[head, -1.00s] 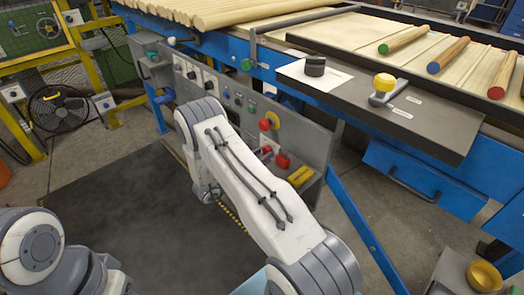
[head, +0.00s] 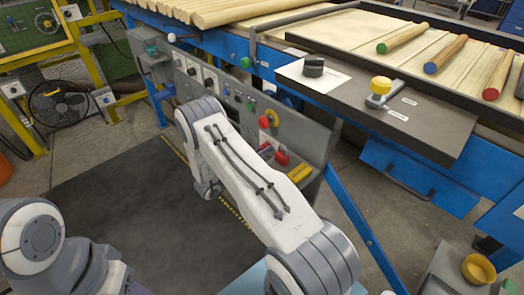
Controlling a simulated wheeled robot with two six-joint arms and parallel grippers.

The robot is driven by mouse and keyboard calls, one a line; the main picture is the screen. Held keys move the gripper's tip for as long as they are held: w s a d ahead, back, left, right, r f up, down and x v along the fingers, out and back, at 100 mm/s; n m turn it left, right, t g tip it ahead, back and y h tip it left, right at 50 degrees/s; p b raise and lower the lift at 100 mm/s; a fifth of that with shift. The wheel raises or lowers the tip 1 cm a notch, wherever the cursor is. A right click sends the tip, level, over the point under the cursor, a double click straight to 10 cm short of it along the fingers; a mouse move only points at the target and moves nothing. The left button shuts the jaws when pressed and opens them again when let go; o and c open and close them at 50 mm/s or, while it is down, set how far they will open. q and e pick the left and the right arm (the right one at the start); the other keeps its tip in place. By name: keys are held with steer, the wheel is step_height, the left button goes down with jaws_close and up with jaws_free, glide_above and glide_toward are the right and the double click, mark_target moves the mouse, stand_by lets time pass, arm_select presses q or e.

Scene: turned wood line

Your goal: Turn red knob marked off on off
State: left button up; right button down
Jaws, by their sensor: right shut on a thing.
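A red knob (head: 282,156) shows low on the right part of the grey control panel (head: 312,140), just past the edge of my right arm. My right gripper (head: 267,151) is at the panel beside this knob, mostly hidden behind my own arm. It appears shut on the red knob, though the contact is hard to see. The off and on marks are too small to read. My left gripper is out of view; only part of the left arm shows at the lower left.
A dark shelf (head: 440,125) with a black knob (head: 313,66) and a yellow-topped control (head: 380,86) juts out above. The dark floor mat (head: 130,215) is clear.

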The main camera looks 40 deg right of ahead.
steer(key=shift+f, duration=0.1)
steer(key=shift+c, duration=2.1)
jaws_free()
steer(key=a, duration=1)
steer(key=shift+s+a, duration=0.25)
steer(key=shift+s, duration=0.15)
